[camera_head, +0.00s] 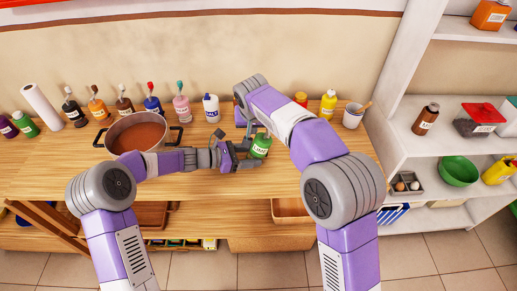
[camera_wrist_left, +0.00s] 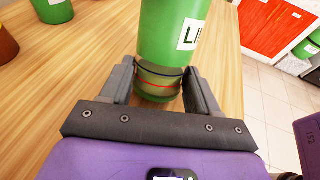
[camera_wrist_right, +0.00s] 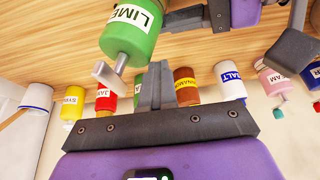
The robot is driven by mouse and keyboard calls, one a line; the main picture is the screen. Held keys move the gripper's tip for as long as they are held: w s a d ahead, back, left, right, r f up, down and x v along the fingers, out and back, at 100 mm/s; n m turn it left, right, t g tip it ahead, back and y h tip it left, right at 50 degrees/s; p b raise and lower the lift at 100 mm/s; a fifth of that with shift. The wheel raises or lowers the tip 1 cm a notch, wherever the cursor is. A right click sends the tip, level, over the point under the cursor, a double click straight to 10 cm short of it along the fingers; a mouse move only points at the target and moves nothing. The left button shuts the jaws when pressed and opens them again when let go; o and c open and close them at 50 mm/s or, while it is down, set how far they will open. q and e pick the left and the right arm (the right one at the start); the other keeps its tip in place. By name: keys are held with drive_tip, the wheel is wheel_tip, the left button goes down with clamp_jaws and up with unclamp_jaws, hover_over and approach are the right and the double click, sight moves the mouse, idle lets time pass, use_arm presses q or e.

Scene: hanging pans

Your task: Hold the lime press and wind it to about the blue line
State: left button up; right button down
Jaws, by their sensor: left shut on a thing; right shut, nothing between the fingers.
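The lime press (camera_head: 261,146) is a green bottle with a white label, standing on the table. In the left wrist view the green body (camera_wrist_left: 168,35) shows a clear band below it with a blue line (camera_wrist_left: 164,70) and a red line (camera_wrist_left: 158,85). My left gripper (camera_wrist_left: 160,88) has its fingers on both sides of this lower part, shut on it. In the right wrist view the press (camera_wrist_right: 133,35) has a pale grey crank (camera_wrist_right: 108,77) at its top end. My right gripper (camera_wrist_right: 155,85) is shut and empty, its fingers close beside the crank; contact cannot be told.
A copper-coloured pot (camera_head: 137,135) stands left of the press. Several pump bottles line the table's back, including a pink one (camera_head: 182,107) and a white one (camera_head: 211,107). A yellow bottle (camera_head: 328,103) and white cup (camera_head: 353,116) stand at back right. My right forearm passes close by the press.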

drive_tip(key=shift+d+f, duration=0.3)
drive_tip(key=shift+d, duration=0.25)
drive_tip(key=shift+a, duration=0.35)
drive_tip(key=shift+a+r, duration=0.1)
drive_tip(key=shift+r, duration=0.4)
wheel_tip(320, 180, up, 6)
drive_tip(key=shift+a+r, duration=0.2)
drive_tip(key=shift+r, duration=0.05)
idle(0.4)
wheel_tip(320, 180, up, 4)
drive_tip(key=s+a, duration=0.2)
drive_tip(key=shift+a+f, duration=0.1)
drive_tip(key=shift+f, duration=2.65)
drive_tip(key=shift+f, duration=0.15)
